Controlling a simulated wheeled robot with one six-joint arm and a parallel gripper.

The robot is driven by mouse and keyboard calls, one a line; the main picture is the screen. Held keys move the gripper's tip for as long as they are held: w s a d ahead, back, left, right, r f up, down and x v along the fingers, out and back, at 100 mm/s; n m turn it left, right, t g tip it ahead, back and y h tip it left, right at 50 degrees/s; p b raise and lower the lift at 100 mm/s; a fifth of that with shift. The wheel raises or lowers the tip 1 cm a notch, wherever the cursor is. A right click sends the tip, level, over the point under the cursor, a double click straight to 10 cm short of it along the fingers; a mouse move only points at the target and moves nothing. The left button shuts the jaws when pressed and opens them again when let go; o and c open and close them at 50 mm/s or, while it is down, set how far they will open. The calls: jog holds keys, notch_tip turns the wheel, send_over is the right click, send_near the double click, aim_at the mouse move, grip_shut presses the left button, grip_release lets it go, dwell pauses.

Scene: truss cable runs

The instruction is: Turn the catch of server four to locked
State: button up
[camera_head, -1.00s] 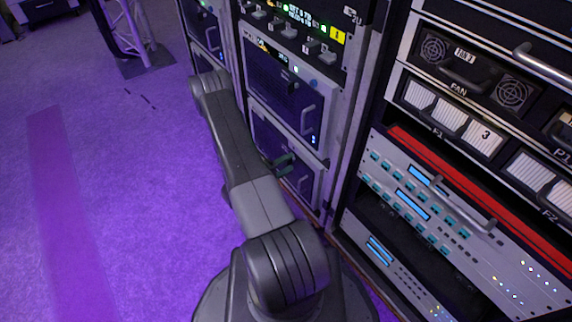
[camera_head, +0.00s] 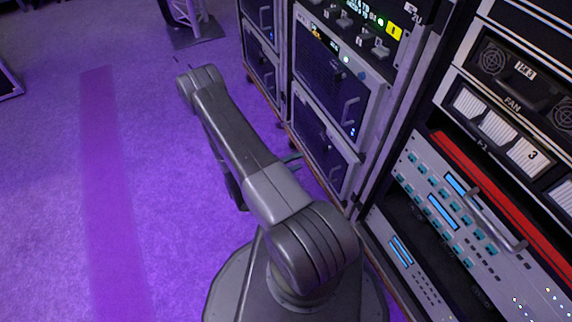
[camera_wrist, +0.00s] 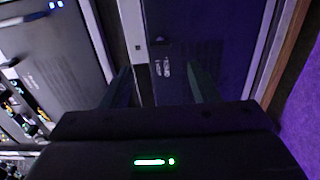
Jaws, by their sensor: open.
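In the head view, a rack to the right of my arm holds an upper server unit (camera_head: 327,88) and a lower server unit (camera_head: 318,143), each with a dark mesh front and a grey handle. I cannot tell which unit is server four, and I cannot make out its catch. My gripper (camera_wrist: 161,74) is open and empty in the wrist view, its two dark fingers apart in front of a dark panel (camera_wrist: 185,30) with a small white label. In the head view, only a bit of my gripper (camera_head: 292,158) shows past my arm, near the lower unit.
A second rack on the right has a fan panel (camera_head: 510,85), a red strip (camera_head: 500,190) and a jutting handle (camera_head: 497,220). A truss foot (camera_head: 195,32) stands at the back. The purple floor (camera_head: 60,200) at left is open.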

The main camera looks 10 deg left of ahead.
aim_at(323, 151)
jog(key=shift+v, duration=1.7)
jog(key=shift+d, duration=0.1)
jog(key=shift+b+x, duration=1)
jog(key=shift+x, duration=5.9)
